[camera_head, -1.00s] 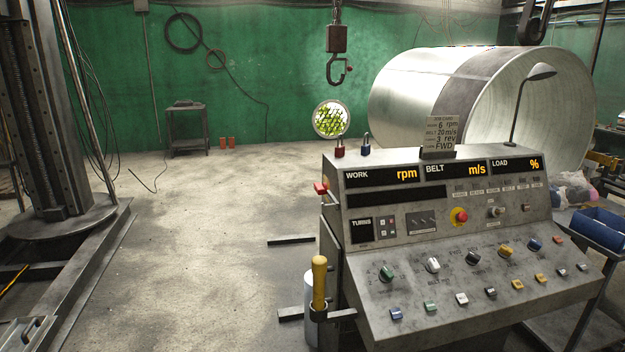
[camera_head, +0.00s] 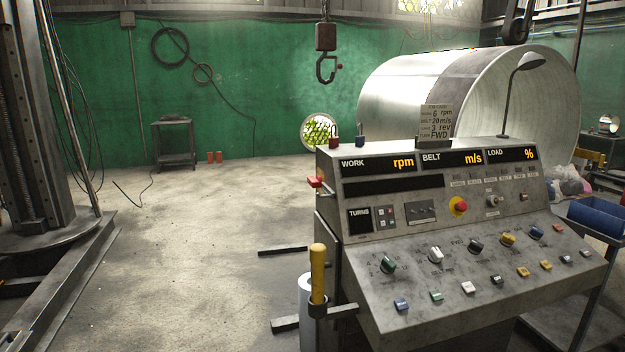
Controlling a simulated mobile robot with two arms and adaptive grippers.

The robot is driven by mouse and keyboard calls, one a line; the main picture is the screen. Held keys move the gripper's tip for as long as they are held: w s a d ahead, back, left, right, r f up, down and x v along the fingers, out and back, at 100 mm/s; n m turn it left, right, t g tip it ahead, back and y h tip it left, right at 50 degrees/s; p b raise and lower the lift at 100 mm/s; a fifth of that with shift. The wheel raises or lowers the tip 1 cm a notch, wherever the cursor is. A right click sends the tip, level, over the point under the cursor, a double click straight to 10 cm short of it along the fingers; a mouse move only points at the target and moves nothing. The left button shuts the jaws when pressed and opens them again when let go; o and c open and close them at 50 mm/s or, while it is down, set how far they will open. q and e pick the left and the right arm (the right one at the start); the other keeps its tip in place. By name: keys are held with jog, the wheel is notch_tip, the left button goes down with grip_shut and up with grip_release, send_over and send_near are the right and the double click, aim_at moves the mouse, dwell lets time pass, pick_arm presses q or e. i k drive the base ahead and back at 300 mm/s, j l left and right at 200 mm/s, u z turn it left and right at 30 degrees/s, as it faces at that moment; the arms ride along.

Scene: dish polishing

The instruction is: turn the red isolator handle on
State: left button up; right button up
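The red isolator handle (camera_head: 315,182) sticks out from the upper left side of the grey control console (camera_head: 395,290). It is small in the head view, and I cannot tell its exact angle. The console's WORK, BELT and LOAD displays show only the units rpm, m/s and %; no figures are lit. Neither of my grippers is in view.
A yellow-handled tool (camera_head: 318,274) stands in a bracket at the console's left. A large metal drum (camera_head: 415,95) lies behind the console. A crane hook (camera_head: 326,66) hangs at the back. The floor (camera_head: 190,260) left of the console is mostly clear.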

aim_at(315, 182)
jog(key=i+j+z, duration=0.1)
jog(key=i+j, duration=0.2)
jog(key=i+j+z, duration=0.1)
jog(key=i+j, duration=0.2)
jog(key=j, duration=0.15)
jog(key=i+j+z, duration=0.1)
jog(key=i+j, duration=0.5)
jog(key=j, duration=0.2)
jog(key=i+j+z, duration=0.15)
jog(key=j, duration=0.25)
jog(key=i, duration=0.1)
